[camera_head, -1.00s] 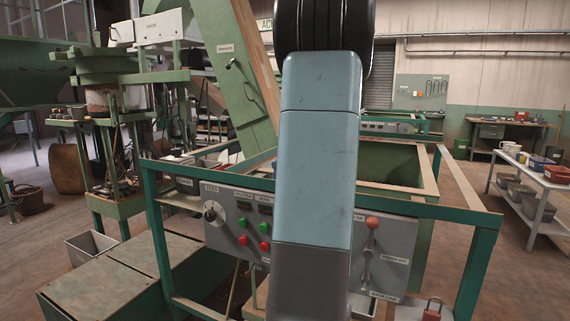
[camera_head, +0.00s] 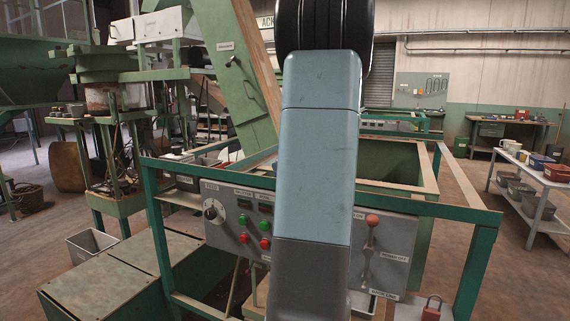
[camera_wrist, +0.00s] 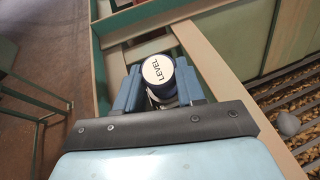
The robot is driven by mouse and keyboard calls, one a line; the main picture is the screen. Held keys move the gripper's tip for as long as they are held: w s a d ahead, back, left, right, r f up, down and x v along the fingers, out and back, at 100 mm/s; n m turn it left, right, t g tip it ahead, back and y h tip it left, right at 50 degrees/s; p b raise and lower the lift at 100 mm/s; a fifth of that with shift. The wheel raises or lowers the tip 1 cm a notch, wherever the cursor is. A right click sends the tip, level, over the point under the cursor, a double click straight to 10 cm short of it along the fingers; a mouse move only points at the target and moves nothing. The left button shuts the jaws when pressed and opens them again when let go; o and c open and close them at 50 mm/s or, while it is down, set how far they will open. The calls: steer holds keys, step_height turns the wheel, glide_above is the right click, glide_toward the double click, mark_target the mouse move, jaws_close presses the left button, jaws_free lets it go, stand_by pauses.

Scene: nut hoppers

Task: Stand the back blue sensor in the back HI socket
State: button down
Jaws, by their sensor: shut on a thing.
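In the wrist view, my gripper (camera_wrist: 160,90) is shut on a blue sensor (camera_wrist: 158,69). Its round white end, marked LEVEL, faces the camera. The blue jaws lie on either side of it. The sensor is over or beside a pale frame rail; I cannot tell whether it touches anything below. No HI socket can be made out. In the head view my own arm fills the middle and hides the gripper and the sensor.
A green-framed hopper stand carries a grey control panel (camera_head: 228,223) with buttons and levers. A red padlock (camera_head: 432,308) is at the front right. In the wrist view, a slatted grate (camera_wrist: 290,105) over nuts lies right, with a grey knob (camera_wrist: 288,124) near it.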

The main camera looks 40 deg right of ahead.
steer(key=shift+f, duration=0.7)
stand_by(0.3)
steer(key=c, duration=1)
jaws_free()
steer(key=shift+o, duration=0.2)
steer(key=shift+s, duration=0.1)
steer(key=v, duration=1.1)
steer(key=shift+r, duration=0.1)
